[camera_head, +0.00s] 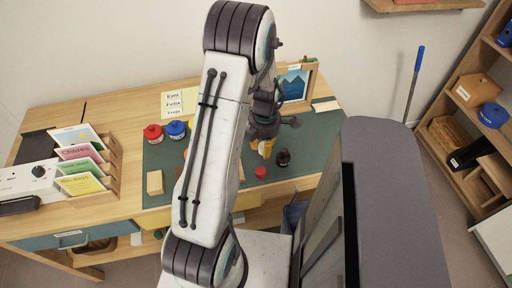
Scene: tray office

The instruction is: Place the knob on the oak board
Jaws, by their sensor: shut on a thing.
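My gripper (265,130) is over the right part of the green mat, partly behind my arm. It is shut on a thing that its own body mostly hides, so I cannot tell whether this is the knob. A yellow thing (265,149) shows just below the fingers; I cannot tell whether they touch it. I cannot pick out the knob for sure. A small pale wooden block (155,182) lies at the mat's left end, and a thin pale wooden piece (326,105) lies at its back right. I cannot tell whether either is the oak board.
The green mat (310,145) also holds red (153,133) and blue (176,129) pots, a small red item (261,172) and a dark jar-like item (283,157). A framed picture (295,85) stands behind. A card rack (105,175) is at the left. My arm hides the mat's middle.

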